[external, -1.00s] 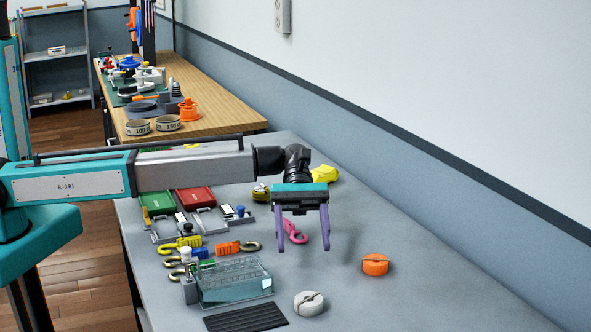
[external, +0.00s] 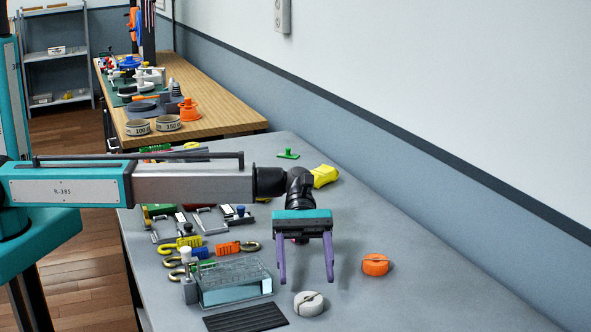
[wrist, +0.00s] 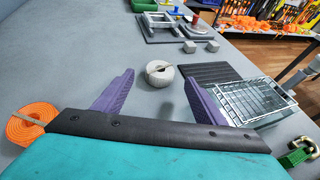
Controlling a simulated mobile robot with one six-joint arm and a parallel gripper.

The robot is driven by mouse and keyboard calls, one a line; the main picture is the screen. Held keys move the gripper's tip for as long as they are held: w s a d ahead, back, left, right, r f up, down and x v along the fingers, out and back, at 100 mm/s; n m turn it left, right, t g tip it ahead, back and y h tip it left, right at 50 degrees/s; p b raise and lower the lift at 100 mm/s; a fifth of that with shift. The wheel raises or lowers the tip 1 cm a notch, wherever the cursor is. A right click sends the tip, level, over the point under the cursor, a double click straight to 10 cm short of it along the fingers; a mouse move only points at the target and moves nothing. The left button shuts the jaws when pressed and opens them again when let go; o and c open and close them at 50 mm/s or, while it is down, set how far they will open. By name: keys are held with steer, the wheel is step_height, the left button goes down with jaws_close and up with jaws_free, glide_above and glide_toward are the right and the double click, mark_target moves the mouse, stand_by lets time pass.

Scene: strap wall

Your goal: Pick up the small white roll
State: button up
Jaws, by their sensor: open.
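The small white roll (external: 308,303) lies flat on the grey table near its front, right of the black ribbed mat. In the wrist view the white roll (wrist: 160,73) shows between and beyond my two purple fingers. My gripper (external: 306,281) is open and empty, its fingers pointing down. It is above the table, a little behind the roll and apart from it. In the wrist view my gripper (wrist: 160,88) has its fingers spread to either side of the roll's direction.
An orange roll (external: 375,264) lies to the right. A clear rack (external: 235,282) and a black ribbed mat (external: 246,317) are at the left of the roll. Several hooks and buckles lie further back left.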

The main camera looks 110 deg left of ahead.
mark_target(309, 295)
steer(key=shift+w+d+f, duration=0.1)
steer(key=shift+d+f, duration=0.05)
steer(key=shift+d, duration=0.15)
steer(key=shift+p+x, duration=0.45)
steer(key=shift+x, duration=2.15)
steer(key=shift+a, duration=0.1)
steer(key=c, duration=1.1)
steer(key=shift+c, duration=0.2)
step_height(309, 295, up, 10)
steer(key=shift+b, duration=0.4)
